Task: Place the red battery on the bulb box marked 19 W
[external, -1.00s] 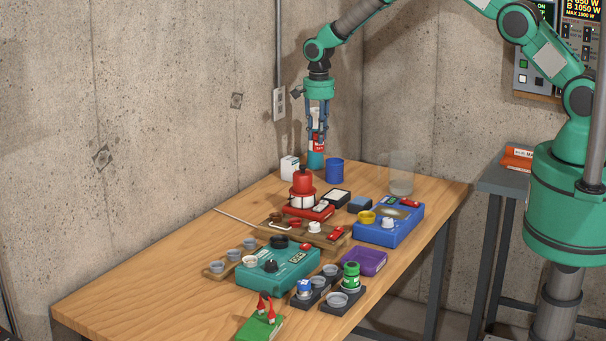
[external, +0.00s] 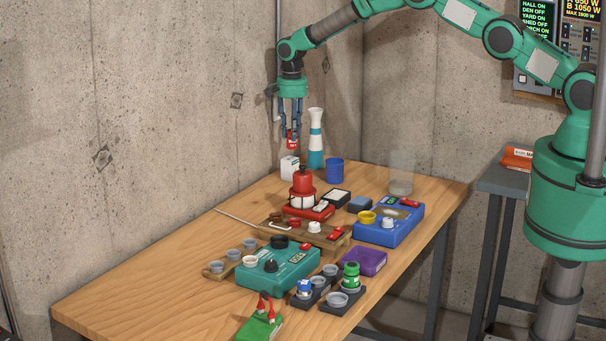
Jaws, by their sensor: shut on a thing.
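My gripper (external: 291,132) is shut on the red battery (external: 292,143) and holds it upright in the air near the back of the table. A small white box (external: 289,169) stands on the table just below the battery in the picture. It looks like the bulb box, but its marking is too small to read. The battery appears apart from the box top, with a small gap between them.
A white and teal vase (external: 316,140) and a blue cup (external: 335,171) stand right of the white box. A red lantern-like device (external: 302,188) stands in front. Several instruments fill the middle of the wooden table (external: 160,275); its left side is clear.

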